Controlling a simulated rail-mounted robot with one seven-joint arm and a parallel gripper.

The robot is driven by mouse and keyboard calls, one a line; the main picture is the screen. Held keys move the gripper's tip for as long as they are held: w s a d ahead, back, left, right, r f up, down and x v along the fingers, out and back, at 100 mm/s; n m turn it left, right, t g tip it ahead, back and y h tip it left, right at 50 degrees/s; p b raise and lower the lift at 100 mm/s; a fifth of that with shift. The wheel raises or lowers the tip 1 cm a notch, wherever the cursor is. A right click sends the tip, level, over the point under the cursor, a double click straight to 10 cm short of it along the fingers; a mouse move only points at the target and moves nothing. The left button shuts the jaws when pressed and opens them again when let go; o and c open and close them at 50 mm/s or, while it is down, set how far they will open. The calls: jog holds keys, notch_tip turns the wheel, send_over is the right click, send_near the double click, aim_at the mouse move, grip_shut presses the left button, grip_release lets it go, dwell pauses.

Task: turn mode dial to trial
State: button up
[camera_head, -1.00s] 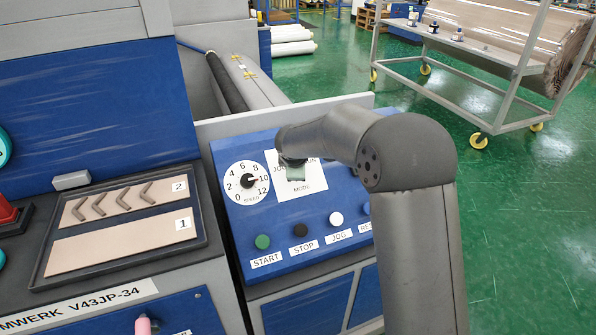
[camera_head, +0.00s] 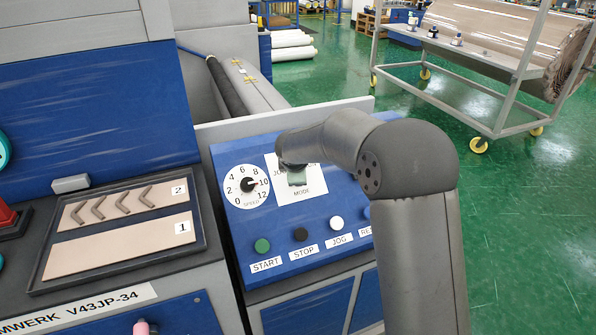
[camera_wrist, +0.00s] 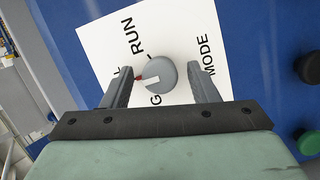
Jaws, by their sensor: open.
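The mode dial (camera_wrist: 160,75) shows in the wrist view as a round grey knob with a white pointer and a red tip, on a white label plate (camera_wrist: 100,48). RUN and MODE can be read; the rest of the lettering is partly covered, and I cannot read TRIAL. The pointer is turned toward the left of the picture. My gripper (camera_wrist: 162,82) is open, with one finger on each side of the dial and a gap visible at each side. In the head view my arm hides the dial, and the plate (camera_head: 314,183) shows around my gripper (camera_head: 296,176).
The speed dial (camera_head: 247,185) sits left of the mode plate. START (camera_head: 262,246), STOP (camera_head: 300,235) and JOG (camera_head: 336,223) buttons line the panel below. A tray (camera_head: 120,275) lies on the machine at left. A wheeled trolley (camera_head: 455,103) stands on the open green floor.

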jog(key=v, duration=1.7)
jog(key=shift+s, duration=0.15)
jog(key=shift+r, duration=0.15)
jog(key=s+d+f+m+g+h+p, duration=0.2)
jog(key=s+d+f+m+g+p, duration=0.15)
jog(key=s+d+m, duration=0.9)
jog(key=s+d+f+m+g+y, duration=0.1)
jog(key=s+d+f+m+g, duration=0.1)
jog(key=s, duration=0.7)
jog(key=s+d+f+m+g+y+p, duration=0.1)
jog(key=s+d+m, duration=0.3)
jog(key=s, duration=0.6)
jog(key=shift+d+f+g+p, duration=0.3)
jog(key=shift+d+f+g, duration=0.15)
jog(key=shift+f, duration=0.15)
